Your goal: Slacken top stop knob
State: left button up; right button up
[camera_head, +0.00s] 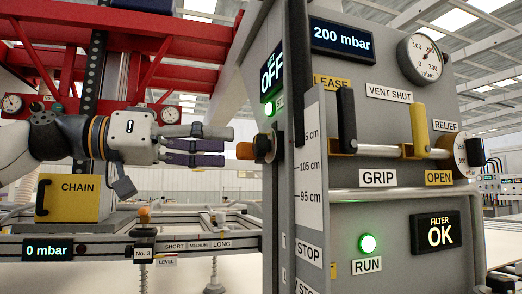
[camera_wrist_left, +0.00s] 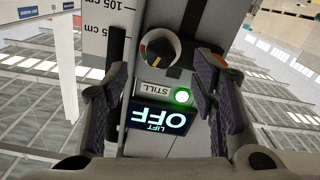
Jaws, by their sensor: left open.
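An orange-ended black knob (camera_head: 245,150) sticks out from the left side face of the grey control column. In the left wrist view the round black knob (camera_wrist_left: 158,50) has an orange pointer and a coloured ring. Two STOP labels (camera_head: 308,253) sit lower on the column; I cannot tell which knob they name. My left gripper (camera_head: 228,146) points right at the orange knob, with a small gap before it. It is open and empty; in the left wrist view its fingers (camera_wrist_left: 160,72) are spread either side of the column face. My right gripper is not in view.
A LIFT OFF display (camera_head: 271,77) sits above the knob, beside a green STILL lamp (camera_wrist_left: 182,95). A height scale (camera_head: 311,160) runs down the column edge. Black and yellow levers (camera_head: 420,130) stand on the front panel. A yellow CHAIN box (camera_head: 75,200) lies below my left arm.

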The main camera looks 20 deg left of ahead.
aim_at(255, 145)
pick_arm(q)
jog(key=x, duration=0.6)
jog(key=shift+w+d, duration=0.1)
jog(key=shift+w, duration=0.05)
jog(key=c, duration=1.2)
jog(key=shift+r+n+p, duration=0.2)
jog(key=shift+n+p, duration=0.1)
jog(key=shift+p, duration=0.1)
jog(key=n+p, duration=0.2)
jog(key=n, duration=0.1)
jog(key=shift+s+r+p, duration=0.2)
jog(key=shift+s+p, duration=0.1)
jog(key=shift+p, duration=0.05)
jog(key=shift+w+f+n, duration=0.1)
jog(key=shift+n, duration=0.7)
jog(key=shift+w+f+n+p, duration=0.1)
jog(key=shift+f+n+p, duration=0.2)
jog(key=shift+n, duration=0.6)
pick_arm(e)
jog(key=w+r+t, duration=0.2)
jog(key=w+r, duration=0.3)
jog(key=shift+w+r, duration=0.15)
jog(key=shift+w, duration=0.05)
pick_arm(q)
jog(key=shift+r, duration=0.1)
jog(key=o, duration=1.2)
